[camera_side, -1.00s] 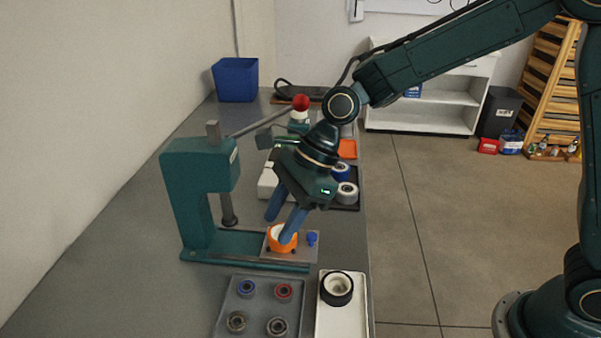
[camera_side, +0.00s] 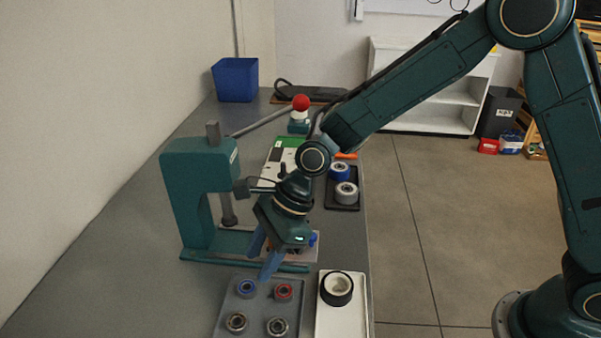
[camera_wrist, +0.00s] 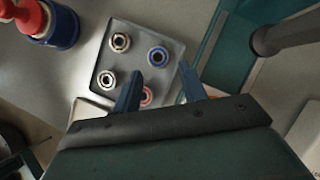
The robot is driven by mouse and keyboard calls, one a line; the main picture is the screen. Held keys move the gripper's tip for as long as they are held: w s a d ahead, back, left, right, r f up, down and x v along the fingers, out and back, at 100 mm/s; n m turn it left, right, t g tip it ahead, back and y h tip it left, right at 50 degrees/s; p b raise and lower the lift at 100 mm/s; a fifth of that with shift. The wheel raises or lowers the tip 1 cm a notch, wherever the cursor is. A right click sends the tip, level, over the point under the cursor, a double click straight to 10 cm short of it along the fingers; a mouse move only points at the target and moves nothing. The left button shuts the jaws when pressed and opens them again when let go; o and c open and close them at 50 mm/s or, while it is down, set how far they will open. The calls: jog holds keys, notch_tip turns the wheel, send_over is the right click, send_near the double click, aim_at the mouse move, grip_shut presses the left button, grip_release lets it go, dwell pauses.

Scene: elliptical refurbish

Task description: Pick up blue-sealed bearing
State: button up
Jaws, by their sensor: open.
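The blue-sealed bearing (camera_side: 247,288) lies at the back left of a grey tray (camera_side: 262,306) on the bench. In the wrist view the blue-sealed bearing (camera_wrist: 158,56) shows ahead of the fingers, on the tray (camera_wrist: 138,38). A red-sealed bearing (camera_side: 284,291) lies to its right; in the wrist view it (camera_wrist: 147,96) is partly hidden by a finger. My gripper (camera_side: 262,268) is open and empty above the back edge of the tray. In the wrist view its blue fingers (camera_wrist: 161,85) are spread apart. Two plain bearings (camera_side: 237,322) lie at the tray's front.
A green press (camera_side: 203,165) stands at the left behind the tray, its base reaching close behind the tray. A white tray (camera_side: 329,312) with a black-and-white roller (camera_side: 336,288) stands to the right. A dark tray (camera_side: 346,205) with rollers is farther back.

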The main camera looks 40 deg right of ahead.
aim_at(248, 286)
jog(key=shift+x, duration=2.6)
jog(key=shift+s, duration=0.15)
jog(key=c, duration=0.7)
